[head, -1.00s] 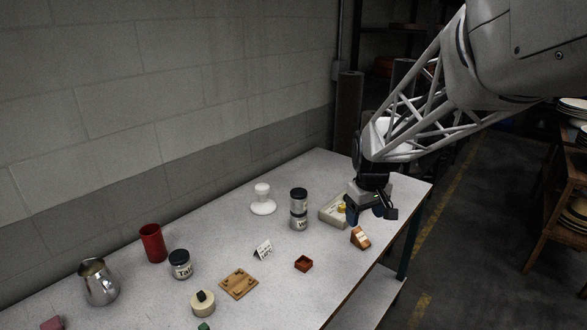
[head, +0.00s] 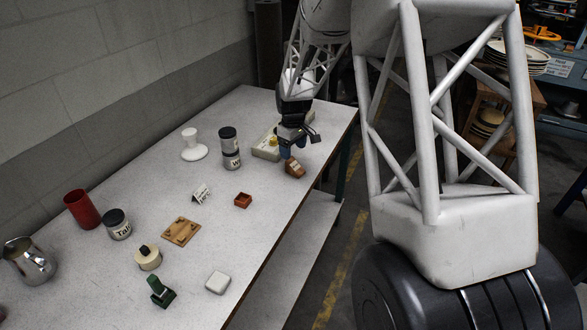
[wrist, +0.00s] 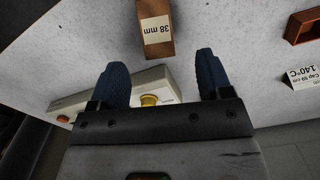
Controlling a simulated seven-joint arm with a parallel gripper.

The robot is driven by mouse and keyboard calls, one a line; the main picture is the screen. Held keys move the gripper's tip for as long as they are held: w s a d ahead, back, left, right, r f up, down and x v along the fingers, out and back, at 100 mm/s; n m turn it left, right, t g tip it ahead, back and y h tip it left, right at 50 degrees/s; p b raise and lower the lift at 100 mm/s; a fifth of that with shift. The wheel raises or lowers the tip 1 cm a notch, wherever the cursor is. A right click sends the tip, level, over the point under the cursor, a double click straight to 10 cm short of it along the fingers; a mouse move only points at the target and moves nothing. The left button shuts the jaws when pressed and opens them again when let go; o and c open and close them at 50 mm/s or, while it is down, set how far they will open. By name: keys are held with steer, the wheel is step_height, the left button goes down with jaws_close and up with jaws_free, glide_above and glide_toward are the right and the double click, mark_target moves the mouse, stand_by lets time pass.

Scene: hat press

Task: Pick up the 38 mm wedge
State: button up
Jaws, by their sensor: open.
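The wedge (head: 294,168) is a small brown wooden block near the right edge of the table in the head view. In the wrist view the wedge (wrist: 156,22) carries a pale "38 mm" label and shows at the top, beyond the fingertips. My gripper (head: 291,148) is just behind the wedge in the head view. Its two blue fingers are spread with nothing between them in the wrist view (wrist: 160,70). The wedge stands apart from both fingers there, its far end cut off by the frame.
A cream box (head: 266,151) with a yellow knob (wrist: 149,100) lies beside and under my gripper. Stacked tins (head: 230,148), a white stand (head: 193,146), a red-brown tray (head: 243,200) and a "140°C" card (wrist: 303,77) stand nearby. The table's right edge is close to the wedge.

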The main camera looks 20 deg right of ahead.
mark_target(294, 164)
stand_by(0.3)
steer(key=shift+f, duration=1.3)
steer(key=shift+w+d+f, duration=0.1)
steer(key=shift+d+f, duration=0.05)
steer(key=shift+f, duration=2.45)
steer(key=c, duration=1)
steer(key=shift+r, duration=0.15)
